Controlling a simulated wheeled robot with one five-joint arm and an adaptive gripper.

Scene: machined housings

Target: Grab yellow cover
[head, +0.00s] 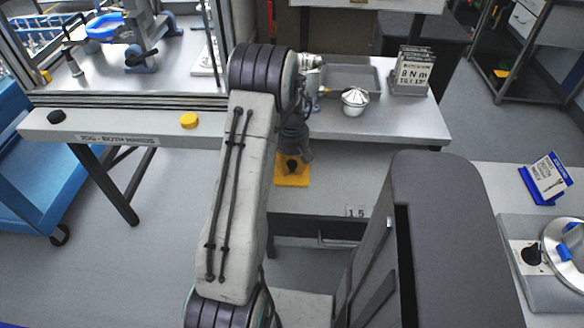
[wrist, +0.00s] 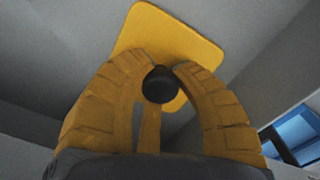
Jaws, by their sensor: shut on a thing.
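The yellow cover (wrist: 170,35) is a flat plate with rounded corners and a black knob (wrist: 159,86) on it. In the wrist view my gripper (wrist: 164,76) has its two yellow fingers closed around the knob, with the plate beyond the fingertips. In the head view the yellow cover (head: 292,182) shows below the end of my arm, in front of the grey bench. My arm hides part of it. I cannot tell whether the cover touches a surface or hangs clear.
A grey bench behind holds a grey tray (head: 350,76), a silver-lidded bowl (head: 355,101) and a sign stand (head: 411,72). A beam at left carries black and yellow buttons (head: 189,120). At right is a fixture (head: 540,290) with a blue sign (head: 545,180).

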